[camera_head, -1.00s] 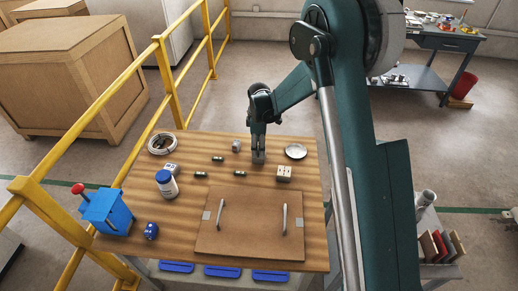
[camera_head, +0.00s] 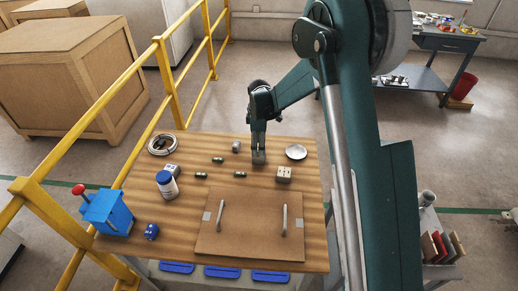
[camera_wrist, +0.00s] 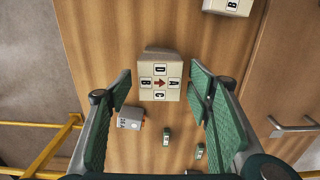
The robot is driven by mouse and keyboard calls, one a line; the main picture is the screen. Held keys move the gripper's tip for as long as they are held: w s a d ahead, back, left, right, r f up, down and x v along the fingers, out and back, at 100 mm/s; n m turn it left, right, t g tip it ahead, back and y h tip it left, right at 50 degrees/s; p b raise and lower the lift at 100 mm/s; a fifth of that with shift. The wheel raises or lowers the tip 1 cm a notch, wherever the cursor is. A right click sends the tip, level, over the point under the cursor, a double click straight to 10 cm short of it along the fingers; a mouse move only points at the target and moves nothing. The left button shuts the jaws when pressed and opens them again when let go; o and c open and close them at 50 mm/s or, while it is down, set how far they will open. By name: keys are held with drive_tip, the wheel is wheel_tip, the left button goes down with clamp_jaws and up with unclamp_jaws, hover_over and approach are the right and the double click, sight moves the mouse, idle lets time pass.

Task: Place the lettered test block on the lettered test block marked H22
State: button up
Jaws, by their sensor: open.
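A cream lettered test block (camera_wrist: 160,83) with letters D, B, A and C around a red arrow lies on the wooden table, between my fingers in the wrist view. It also shows under my gripper in the head view (camera_head: 259,158). My gripper (camera_head: 258,149) is open, its green-padded fingers on either side of the block with gaps to it. A second cream lettered block (camera_head: 284,174) stands to the right and nearer; its B face shows at the top of the wrist view (camera_wrist: 230,5). I cannot read H22 on either block.
A metal dish (camera_head: 296,152) is at the right. A brown board with handles (camera_head: 250,235) covers the front.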

wheel_tip(320, 180, up, 10)
drive_tip(key=p, duration=0.1)
drive_tip(key=shift+p, duration=0.3)
idle(0.6)
drive_tip(key=s+d+r+m+t, duration=0.3)
drive_tip(key=s+d+r+m, duration=0.6)
drive_tip(key=s+d+r, duration=1.05)
drive_tip(key=s+d+m+t, duration=0.2)
drive_tip(key=s+d+m, duration=0.2)
drive_tip(key=s, duration=0.7)
drive_tip(key=s+d+m+t, duration=0.2)
drive_tip(key=s+d+m, duration=0.3)
drive_tip(key=s, duration=0.6)
drive_tip(key=shift+s+d+r, duration=0.3)
drive_tip(key=shift+s, duration=0.05)
